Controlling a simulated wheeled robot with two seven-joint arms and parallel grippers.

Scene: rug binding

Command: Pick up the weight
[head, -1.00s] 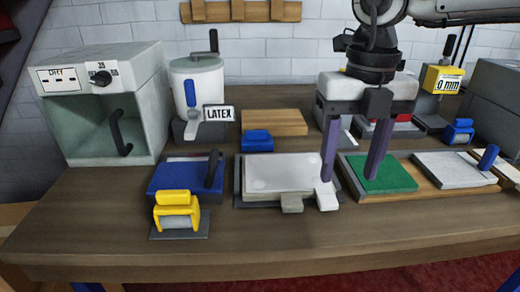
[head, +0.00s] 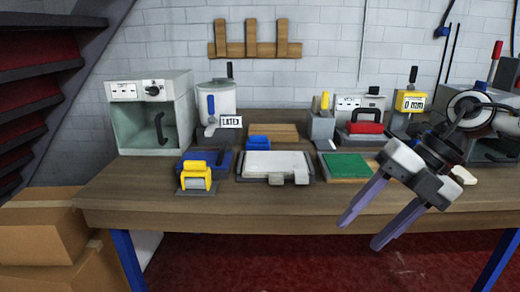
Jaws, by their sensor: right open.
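Nothing in view carries a label naming it the weight. A red block with a black arched handle (head: 365,128) at the back right of the bench looks most like one, but I cannot be sure. My right gripper (head: 363,233) is open, with its two purple fingers spread and nothing between them. It hangs in front of the bench's front edge, nearer to me than the red block and apart from it. My left gripper is not in view.
On the wooden bench (head: 250,210) stand a drying box (head: 122,88), a latex pot (head: 215,98), a yellow roller tool (head: 195,175), a white slab (head: 275,163) and a green pad (head: 345,165). Cardboard boxes (head: 40,245) stand at lower left. The bench's front strip is clear.

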